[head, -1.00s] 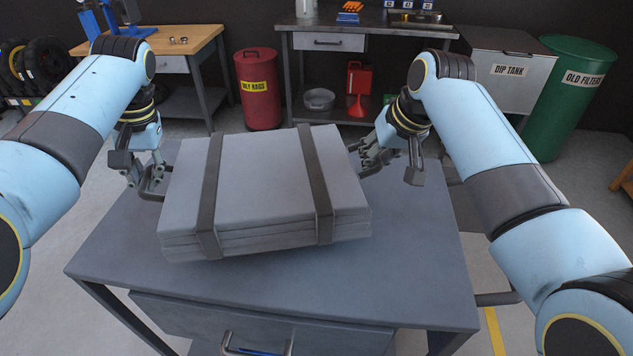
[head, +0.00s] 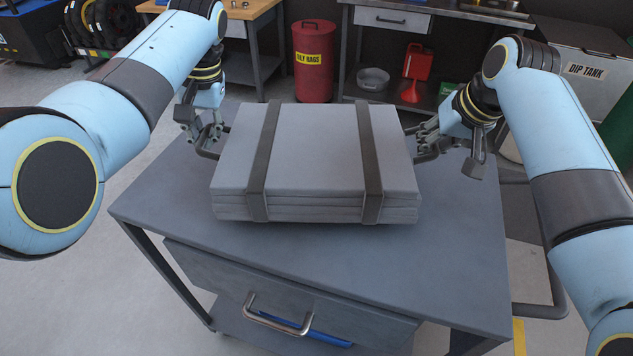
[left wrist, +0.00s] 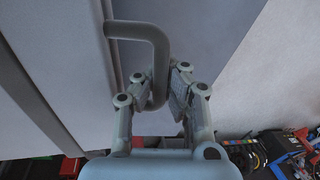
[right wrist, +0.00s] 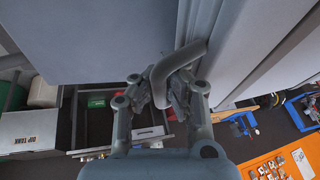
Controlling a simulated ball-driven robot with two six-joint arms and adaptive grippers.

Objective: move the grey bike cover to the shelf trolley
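The grey bike cover (head: 315,150) is a flat folded bundle with two dark straps and a handle at each side. It appears level over the grey top of a drawer trolley (head: 460,255); I cannot tell whether its underside touches. My left gripper (head: 208,142) is shut on the left handle, which passes between its fingers in the left wrist view (left wrist: 168,88). My right gripper (head: 432,142) is shut on the right handle, also between the fingers in the right wrist view (right wrist: 163,90). I cannot tell whether this drawer trolley is the shelf trolley.
The drawer (head: 285,300) has a metal handle and something blue inside. A tubular rail (head: 540,310) runs along the trolley's right side. Behind stand a red oily-rags bin (head: 314,65), workbenches and the dip tank (head: 585,75). Open floor (head: 60,295) lies to the left.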

